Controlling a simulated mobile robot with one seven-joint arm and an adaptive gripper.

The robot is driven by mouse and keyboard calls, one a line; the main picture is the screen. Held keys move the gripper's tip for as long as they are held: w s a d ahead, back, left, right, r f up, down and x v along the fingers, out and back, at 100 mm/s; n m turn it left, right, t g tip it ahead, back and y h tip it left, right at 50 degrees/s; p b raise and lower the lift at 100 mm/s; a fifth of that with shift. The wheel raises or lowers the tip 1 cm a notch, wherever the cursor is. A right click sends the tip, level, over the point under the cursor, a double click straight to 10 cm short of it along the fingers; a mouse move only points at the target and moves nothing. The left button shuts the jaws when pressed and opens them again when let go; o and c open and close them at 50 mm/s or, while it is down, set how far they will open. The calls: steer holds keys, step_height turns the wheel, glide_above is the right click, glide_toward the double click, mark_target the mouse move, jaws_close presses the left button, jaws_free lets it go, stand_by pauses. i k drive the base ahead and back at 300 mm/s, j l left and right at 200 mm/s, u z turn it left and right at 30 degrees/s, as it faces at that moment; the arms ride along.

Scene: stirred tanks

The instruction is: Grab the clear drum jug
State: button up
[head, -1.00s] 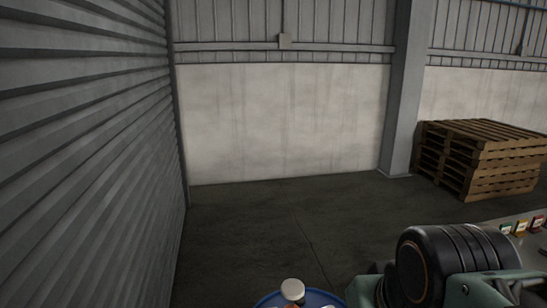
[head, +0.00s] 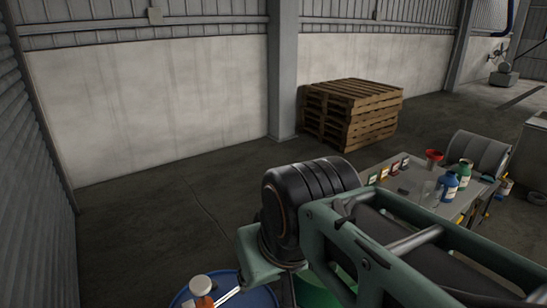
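I cannot make out a clear drum jug for certain. A blue drum (head: 262,298) shows at the bottom edge, cut off by the frame. On it stands a small item with a white cap (head: 201,284) and an orange-brown part below the cap. A pale rod-like thing lies beside it. My green and black arm crosses the lower right and hides much of the floor and part of a table. My gripper is not in view.
A table (head: 452,210) at the right holds blue bottles (head: 449,186), a red container (head: 434,158) and several small labelled items. A green container (head: 318,292) shows below my arm. Stacked pallets (head: 352,113) stand by the back wall. The floor at left is clear.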

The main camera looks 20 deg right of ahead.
mark_target(432, 193)
steer(key=z, duration=1.9)
steer(key=i+l+z, duration=1)
steer(key=i+l+u, duration=0.2)
steer(key=i, duration=0.3)
steer(key=i+l+u, duration=0.2)
steer(key=i, duration=0.3)
steer(key=i+u, duration=0.2)
steer(key=u, duration=0.15)
steer(key=i+u, duration=0.15)
steer(key=u, duration=0.25)
steer(key=i+l+u, duration=0.15)
steer(key=u, duration=0.2)
steer(key=i+l+u, duration=0.1)
steer(key=u, duration=0.3)
steer(key=i+l+u, duration=0.1)
steer(key=u, duration=0.25)
steer(key=i+l+u, duration=0.15)
steer(key=u, duration=0.25)
